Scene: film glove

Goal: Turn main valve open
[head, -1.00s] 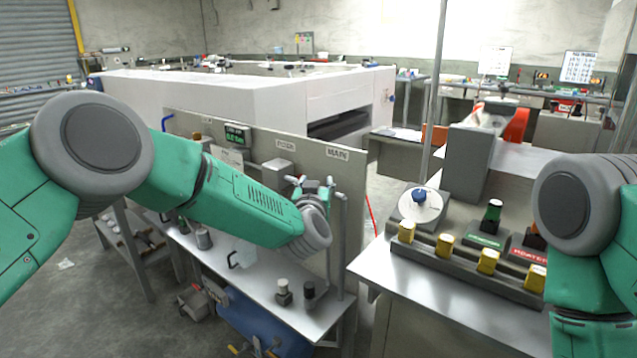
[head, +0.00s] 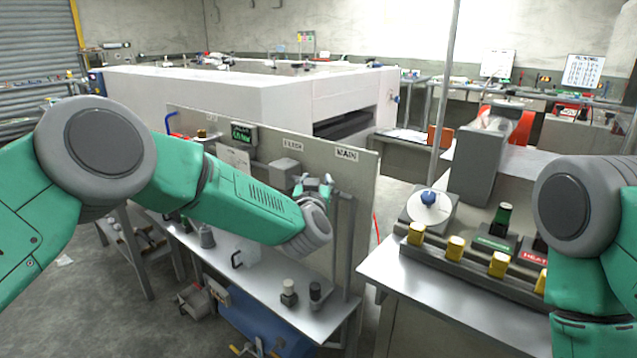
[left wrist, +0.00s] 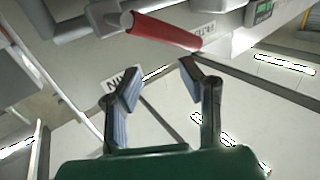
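The panel (head: 362,190) carries a MAIN label (head: 346,154), which shows upside down in the left wrist view (left wrist: 122,78). A red bar handle (left wrist: 165,32) on grey pipework lies beyond the fingertips in the left wrist view. I take it for the main valve's handle; in the head view my left arm and gripper hide it. My left gripper (head: 318,184) is in front of the panel, below the MAIN label. In the left wrist view its fingers (left wrist: 160,76) are spread with nothing between them, apart from the red handle. My right gripper is out of view.
A steel bench (head: 300,318) with small fittings stands below the panel, with a blue tank (head: 262,318) under it. To the right is a control table (head: 385,268) with yellow switches (head: 456,248) and a vertical pole (head: 443,120). A FILTER label (left wrist: 203,30) is near the handle.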

